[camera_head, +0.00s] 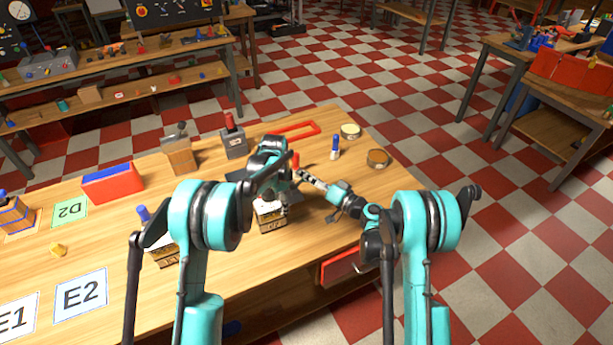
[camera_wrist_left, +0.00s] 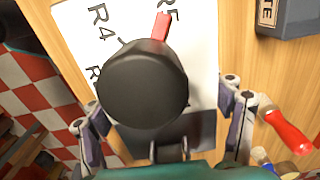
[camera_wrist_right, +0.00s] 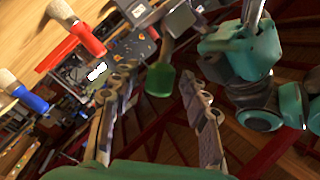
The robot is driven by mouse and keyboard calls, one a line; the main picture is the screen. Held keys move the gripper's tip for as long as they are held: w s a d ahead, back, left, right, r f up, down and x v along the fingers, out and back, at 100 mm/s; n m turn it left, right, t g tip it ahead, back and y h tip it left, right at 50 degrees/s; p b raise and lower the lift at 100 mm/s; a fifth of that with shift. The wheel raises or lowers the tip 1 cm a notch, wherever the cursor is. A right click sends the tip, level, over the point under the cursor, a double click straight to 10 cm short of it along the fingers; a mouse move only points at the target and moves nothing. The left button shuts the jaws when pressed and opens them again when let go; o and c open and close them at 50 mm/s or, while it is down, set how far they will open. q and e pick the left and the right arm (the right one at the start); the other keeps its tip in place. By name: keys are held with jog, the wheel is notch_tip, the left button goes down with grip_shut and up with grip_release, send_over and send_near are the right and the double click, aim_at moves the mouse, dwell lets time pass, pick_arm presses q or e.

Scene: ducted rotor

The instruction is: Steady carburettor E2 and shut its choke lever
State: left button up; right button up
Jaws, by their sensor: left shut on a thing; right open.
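I cannot make out a carburettor or choke lever for certain.
A red-and-white upright piece (camera_head: 295,161) and a blue-and-white one (camera_head: 335,148) stand close behind the grippers. A blue-topped red box (camera_head: 113,184), a grey box (camera_head: 234,145) and round tins (camera_head: 378,158) stand farther off. The E2 card (camera_head: 80,293) lies bare at left.

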jog(key=shift+w+a, duration=0.2)
jog(key=shift+a, duration=0.1)
grip_shut()
jog(key=shift+s+a+r+n+g+h, duration=0.15)
jog(key=shift+a+r+n+h, duration=0.15)
jog(key=shift+n, duration=0.35)
jog(key=shift+s+a+r+n+g+h, duration=0.15)
jog(key=shift+r+n+h, duration=0.15)
jog(key=shift+n, duration=0.35)
grip_release()
jog(key=shift+d, duration=0.1)
jog(key=f+v, duration=0.1)
jog(key=v, duration=0.6)
jog(key=shift+s+d+r, duration=0.3)
jog(key=shift+d+r, duration=0.05)
jog(key=shift+r, duration=0.1)
